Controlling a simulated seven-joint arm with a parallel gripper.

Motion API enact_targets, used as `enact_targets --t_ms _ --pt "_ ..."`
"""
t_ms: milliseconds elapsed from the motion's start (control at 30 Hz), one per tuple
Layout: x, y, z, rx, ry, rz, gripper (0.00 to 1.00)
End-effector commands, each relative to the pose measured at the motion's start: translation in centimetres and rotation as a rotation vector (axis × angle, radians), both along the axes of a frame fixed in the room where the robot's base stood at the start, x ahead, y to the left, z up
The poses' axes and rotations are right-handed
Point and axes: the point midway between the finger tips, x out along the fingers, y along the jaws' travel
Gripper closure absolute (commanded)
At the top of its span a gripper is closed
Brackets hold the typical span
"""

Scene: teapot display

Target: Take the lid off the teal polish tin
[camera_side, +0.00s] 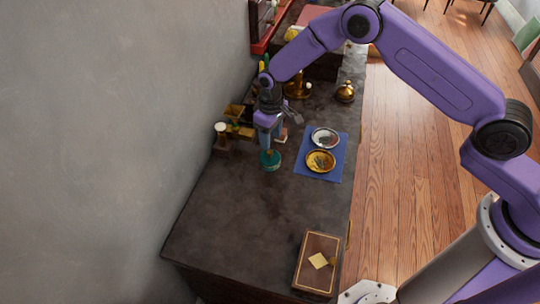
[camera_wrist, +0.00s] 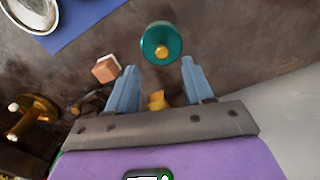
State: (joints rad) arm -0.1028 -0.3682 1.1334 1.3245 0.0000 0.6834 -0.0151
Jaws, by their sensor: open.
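The teal polish tin (camera_side: 270,161) stands on the dark counter near its left side. In the wrist view the round teal tin (camera_wrist: 149,48) shows from above with a small gold knob (camera_wrist: 161,52) on its lid, and the lid looks in place. My gripper (camera_wrist: 158,66) is open, its two blue fingers spread with nothing between them. In the wrist view the tin lies just past the fingertips, roughly centred between them. In the side view my gripper (camera_side: 269,148) points down close above the tin; I cannot tell whether it touches.
A blue mat (camera_side: 335,168) with a silver dish (camera_side: 325,138) and a gold dish (camera_side: 320,161) lies to the right. A small wooden block (camera_wrist: 106,69) and brass pieces (camera_side: 238,130) stand near my gripper. A book (camera_side: 318,262) lies in front. The grey wall is close on the left.

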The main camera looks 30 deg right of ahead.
Motion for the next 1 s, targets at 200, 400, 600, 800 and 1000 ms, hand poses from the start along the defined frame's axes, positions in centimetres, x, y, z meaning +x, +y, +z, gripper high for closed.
enact_targets --t_ms 200,400,600,800,1000 --pt "-0.1 0.0 -1.4 -0.001 0.002 0.000 0.49" --pt "-0.1 0.2 -4.2 -0.001 0.002 -0.001 0.49" --pt "0.0 0.3 -5.6 0.000 0.000 -0.001 0.49" --pt "0.0 0.3 -5.7 0.000 -0.001 0.000 0.49" --pt "0.0 0.3 -5.7 0.000 0.000 0.000 1.00"
